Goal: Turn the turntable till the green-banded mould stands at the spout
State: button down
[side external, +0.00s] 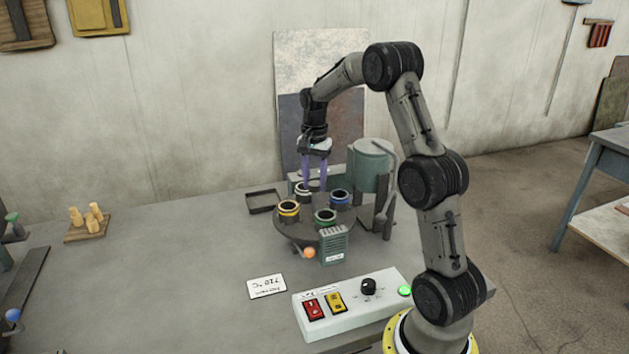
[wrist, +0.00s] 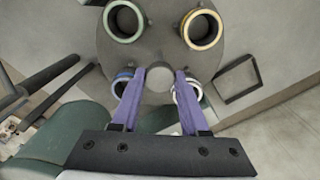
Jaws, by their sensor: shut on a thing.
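The dark round turntable (side external: 291,231) carries moulds around its rim. The green-banded mould (side external: 325,216) is at the front right, beside the yellow-banded mould (side external: 288,211). The blue-banded mould (side external: 340,198) is nearest the green pot (side external: 371,165); the white-banded mould (side external: 302,188) is at the back left. My gripper (side external: 314,187) points down over the turntable. In the wrist view, its purple fingers (wrist: 160,76) flank a grey hub (wrist: 158,65) at the disc's middle and appear shut on it. They partly hide the blue and white moulds. The spout cannot be made out clearly.
A ribbed grey-green block (side external: 333,245) and an orange ball (side external: 309,252) stand at the turntable's front. A control box (side external: 352,305) and a label card (side external: 267,287) lie nearer. An empty dark tray (side external: 262,202) is left.

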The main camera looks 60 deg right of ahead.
jog(key=shift+r+n, duration=0.1)
jog(key=shift+n, duration=8.6)
jog(key=shift+c, duration=2.1)
grip_release()
